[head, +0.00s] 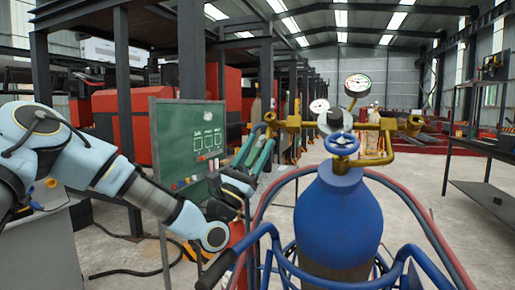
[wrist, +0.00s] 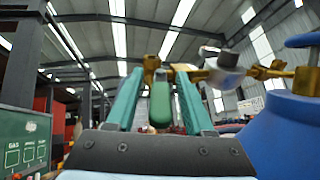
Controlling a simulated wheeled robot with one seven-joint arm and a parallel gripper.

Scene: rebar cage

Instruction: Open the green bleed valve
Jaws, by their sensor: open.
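My gripper (head: 257,146) is open, its two teal fingers raised toward the left end of the brass manifold (head: 292,122). In the wrist view, the gripper (wrist: 160,78) has one finger on each side of a rounded green handle (wrist: 160,104), which looks like the bleed valve. The handle hangs from a brass fitting (wrist: 152,66) and shows a gap to each finger. I cannot tell if it lies between the fingertips or just beyond them. In the head view the handle is hidden or too small to make out.
A blue gas cylinder (head: 338,220) with a blue handwheel (head: 341,144) stands right of my gripper in a blue-framed cart. Pressure gauges (head: 357,85) top the manifold. Red and blue hoses (head: 432,228) loop around the cylinder. A green board (head: 187,140) stands behind my arm.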

